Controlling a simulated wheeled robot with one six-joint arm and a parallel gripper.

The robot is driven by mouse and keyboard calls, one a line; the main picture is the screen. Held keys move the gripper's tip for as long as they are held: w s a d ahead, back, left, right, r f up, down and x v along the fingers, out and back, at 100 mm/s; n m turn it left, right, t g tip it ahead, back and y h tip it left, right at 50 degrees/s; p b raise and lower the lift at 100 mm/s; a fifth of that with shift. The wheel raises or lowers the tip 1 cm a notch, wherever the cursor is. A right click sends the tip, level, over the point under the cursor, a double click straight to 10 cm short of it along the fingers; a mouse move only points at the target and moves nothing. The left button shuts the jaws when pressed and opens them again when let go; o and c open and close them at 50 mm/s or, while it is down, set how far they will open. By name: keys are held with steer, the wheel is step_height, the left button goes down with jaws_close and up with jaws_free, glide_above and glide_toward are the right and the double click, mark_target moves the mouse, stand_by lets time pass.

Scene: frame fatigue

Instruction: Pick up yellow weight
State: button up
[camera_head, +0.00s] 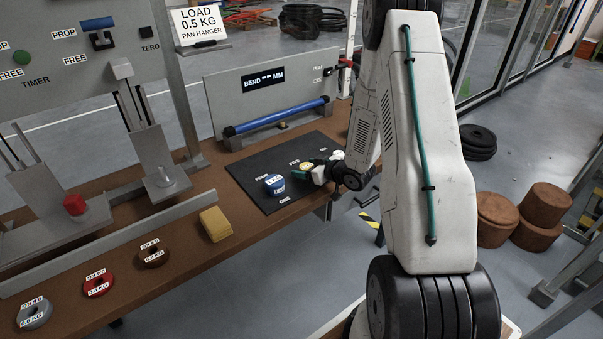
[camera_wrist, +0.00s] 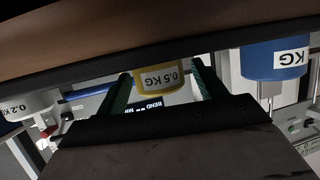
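The yellow weight (camera_wrist: 162,80), labelled 0.5 KG, stands on the black mat (camera_head: 258,170). In the wrist view it sits between the two dark green fingers of my gripper (camera_wrist: 162,70), with a narrow gap visible on each side. In the head view only a small part of the yellow weight (camera_head: 306,166) shows beside my gripper (camera_head: 308,169), at the mat's right part. My gripper looks open, low over the mat, and the weight rests there unlifted.
A blue weight (camera_head: 275,185) stands on the mat to the left; it also shows at right in the wrist view (camera_wrist: 275,58). A white 0.2 KG weight (camera_wrist: 28,105) is on the other side. Behind the mat stands a bend gauge panel (camera_head: 262,92) with a blue bar (camera_head: 278,116).

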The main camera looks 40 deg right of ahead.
steer(key=c, duration=1.2)
steer(key=shift+r, duration=0.2)
